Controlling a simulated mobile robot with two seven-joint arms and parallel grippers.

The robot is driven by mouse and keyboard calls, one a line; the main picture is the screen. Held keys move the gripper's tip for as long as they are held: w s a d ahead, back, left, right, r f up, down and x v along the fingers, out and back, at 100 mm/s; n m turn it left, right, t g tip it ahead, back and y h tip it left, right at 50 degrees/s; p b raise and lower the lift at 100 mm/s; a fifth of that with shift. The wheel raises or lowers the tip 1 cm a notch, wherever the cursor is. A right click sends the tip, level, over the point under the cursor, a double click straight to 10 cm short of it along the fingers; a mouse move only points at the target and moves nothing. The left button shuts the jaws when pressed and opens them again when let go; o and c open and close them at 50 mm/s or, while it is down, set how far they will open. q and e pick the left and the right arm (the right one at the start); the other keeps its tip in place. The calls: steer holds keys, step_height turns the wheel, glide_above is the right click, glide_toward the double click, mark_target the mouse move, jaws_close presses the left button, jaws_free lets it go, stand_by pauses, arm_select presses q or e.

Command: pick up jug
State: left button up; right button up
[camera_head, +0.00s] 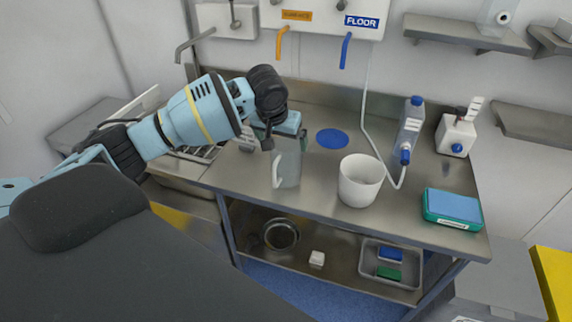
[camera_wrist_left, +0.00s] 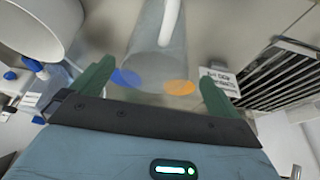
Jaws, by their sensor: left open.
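The jug (camera_head: 287,167) is a translucent grey vessel with a white handle, upright on the steel table. In the left wrist view the jug (camera_wrist_left: 150,48) stands just ahead of the fingers, with its handle facing up in the picture. My left gripper (camera_head: 290,126) is at the jug's upper part in the head view, and its fingertips are hard to make out there. In the left wrist view the left gripper (camera_wrist_left: 155,88) is open, its green fingers spread with nothing clearly between them. My right gripper is in neither view.
A white bucket (camera_head: 360,182) stands close right of the jug. Further right are a bottle with a blue cap (camera_head: 409,130), a white container (camera_head: 456,134) and a teal box (camera_head: 452,208). A blue disc (camera_head: 331,139) lies behind; an orange disc (camera_wrist_left: 180,87) shows in the wrist view.

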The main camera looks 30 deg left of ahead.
mark_target(286, 148)
arm_select(q)
steer(key=x, duration=0.5)
steer(key=shift+w+d, duration=0.1)
steer(key=shift+d, duration=0.05)
steer(key=shift+c, duration=0.4)
steer(key=c, duration=1.2)
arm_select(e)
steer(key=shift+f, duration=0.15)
